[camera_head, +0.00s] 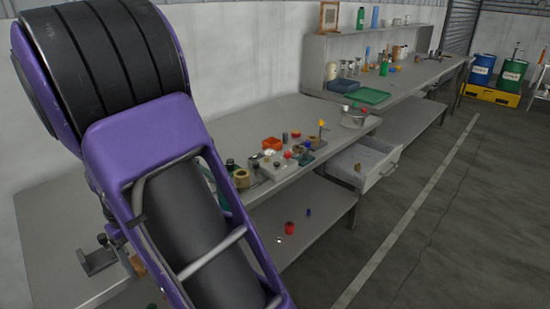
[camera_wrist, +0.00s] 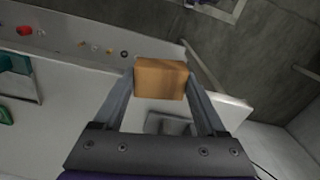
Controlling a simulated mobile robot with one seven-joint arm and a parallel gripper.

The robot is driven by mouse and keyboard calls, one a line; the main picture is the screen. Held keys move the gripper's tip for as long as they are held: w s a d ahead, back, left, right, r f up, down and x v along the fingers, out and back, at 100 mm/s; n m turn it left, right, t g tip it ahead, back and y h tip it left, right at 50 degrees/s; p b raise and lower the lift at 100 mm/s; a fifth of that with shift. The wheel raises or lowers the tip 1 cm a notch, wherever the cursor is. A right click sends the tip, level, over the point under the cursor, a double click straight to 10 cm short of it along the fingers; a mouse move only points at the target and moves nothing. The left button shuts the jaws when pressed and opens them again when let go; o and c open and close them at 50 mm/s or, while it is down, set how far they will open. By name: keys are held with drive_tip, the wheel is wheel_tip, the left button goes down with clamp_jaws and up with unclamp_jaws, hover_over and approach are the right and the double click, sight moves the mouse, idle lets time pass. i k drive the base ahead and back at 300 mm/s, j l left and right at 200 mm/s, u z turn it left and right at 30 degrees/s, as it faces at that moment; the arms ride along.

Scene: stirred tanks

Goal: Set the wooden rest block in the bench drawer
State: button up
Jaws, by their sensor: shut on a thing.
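The wooden rest block (camera_wrist: 162,70), a plain orange-brown block, is between the fingers of my gripper (camera_wrist: 161,84) in the wrist view. My gripper is shut on it. In the head view my purple arm covers the left side, and I cannot make out the gripper there. The bench drawer (camera_head: 389,180) is pulled out under the right end of the middle bench in the head view. I cannot tell the drawer apart in the wrist view.
A lower shelf (camera_head: 318,226) holds a red item (camera_head: 290,228). A grey clamp-like fixture (camera_head: 97,258) is at lower left. The floor (camera_head: 450,210) at right is clear.

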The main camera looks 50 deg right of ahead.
sight(364, 162)
drive_tip(key=l+z, duration=0.1)
drive_tip(key=l, duration=1.35)
drive_tip(key=l+z, duration=0.15)
drive_tip(key=l, duration=1.3)
drive_tip(key=i+l+z, duration=0.15)
drive_tip(key=l, duration=1.3)
drive_tip(key=i+l+z, duration=0.15)
drive_tip(key=l, duration=0.55)
